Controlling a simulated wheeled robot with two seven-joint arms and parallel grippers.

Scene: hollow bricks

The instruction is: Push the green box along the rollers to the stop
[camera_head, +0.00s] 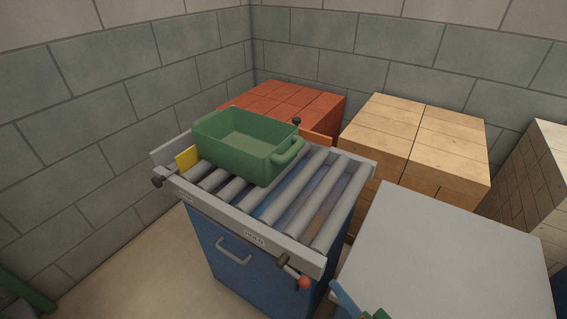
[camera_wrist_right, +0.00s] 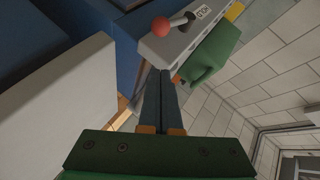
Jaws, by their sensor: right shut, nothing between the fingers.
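The green box (camera_head: 247,142) is an open bin with a handle on its right side. It sits upright on the grey rollers (camera_head: 315,200), towards their left end; it also shows in the right wrist view (camera_wrist_right: 212,58). A yellow plate (camera_head: 187,158) stands beside its left side; I cannot tell whether they touch. My right gripper (camera_head: 343,294) is at the bottom edge, right of the rollers and apart from the box. In the right wrist view its blue fingers (camera_wrist_right: 162,85) are together and empty. My left gripper's fingers do not show.
The rollers top a blue cabinet (camera_head: 235,262). A red-knobbed lever (camera_head: 304,282) juts from its front right corner. A grey-topped block (camera_head: 450,250) stands right. Red bricks (camera_head: 285,100) and tan bricks (camera_head: 420,140) are stacked behind. The right part of the rollers is clear.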

